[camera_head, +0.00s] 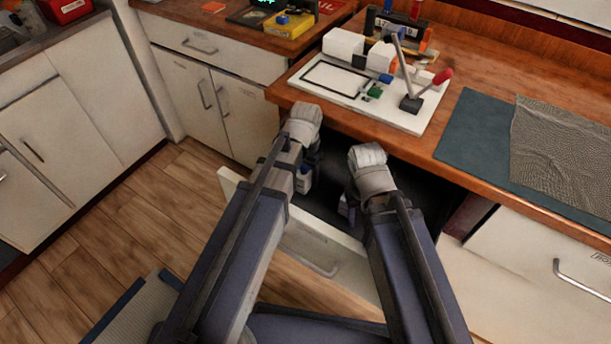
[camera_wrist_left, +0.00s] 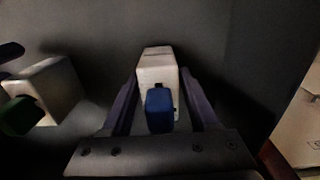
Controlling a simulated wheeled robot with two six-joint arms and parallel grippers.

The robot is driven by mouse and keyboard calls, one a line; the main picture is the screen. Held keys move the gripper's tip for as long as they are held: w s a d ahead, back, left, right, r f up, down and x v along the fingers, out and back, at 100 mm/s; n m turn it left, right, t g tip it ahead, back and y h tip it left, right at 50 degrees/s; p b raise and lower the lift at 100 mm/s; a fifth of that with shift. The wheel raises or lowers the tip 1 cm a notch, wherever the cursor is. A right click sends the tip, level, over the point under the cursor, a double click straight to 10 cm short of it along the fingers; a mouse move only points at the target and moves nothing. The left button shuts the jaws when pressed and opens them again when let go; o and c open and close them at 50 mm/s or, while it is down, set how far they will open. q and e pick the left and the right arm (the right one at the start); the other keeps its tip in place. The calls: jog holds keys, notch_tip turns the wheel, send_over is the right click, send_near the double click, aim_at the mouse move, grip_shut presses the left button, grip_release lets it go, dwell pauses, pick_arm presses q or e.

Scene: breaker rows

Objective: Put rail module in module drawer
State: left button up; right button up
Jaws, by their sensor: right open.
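The module drawer (camera_head: 322,243) is pulled out below the counter; its dark inside is partly hidden by my arms. My left gripper (camera_head: 303,172) is over the drawer's left part. In the left wrist view its two fingers (camera_wrist_left: 160,95) are closed against the sides of a white rail module (camera_wrist_left: 155,66) with a blue front piece; the module also shows in the head view (camera_head: 304,184). I cannot tell if it touches the drawer floor. My right gripper (camera_head: 349,207) is over the drawer, open, its fingers mostly hidden. A second white module (camera_wrist_left: 52,88) with a green piece is at the left wrist view's left.
A white board (camera_head: 425,120) with white blocks and a red-handled lever (camera_head: 412,102) is on the counter above the drawer. A dark mat (camera_head: 475,130) and a patterned grey sheet (camera_head: 560,150) lie to its right. The drawer front and counter edge border the arms closely.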

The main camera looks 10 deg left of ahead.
pick_arm(q)
jog(key=shift+o, duration=0.9)
jog(key=shift+r, duration=0.1)
pick_arm(e)
jog(key=shift+r, duration=0.1)
pick_arm(q)
notch_tip(320, 180, up, 12)
jog(key=p, duration=1.2)
jog(key=shift+r, duration=0.1)
jog(key=s+d+y, duration=0.1)
jog(key=s+d, duration=0.3)
jog(key=s, duration=0.6)
jog(key=shift+s+d+n, duration=0.2)
jog(key=shift+s+n, duration=0.1)
pick_arm(e)
notch_tip(320, 180, up, 12)
jog(key=shift+r, duration=0.1)
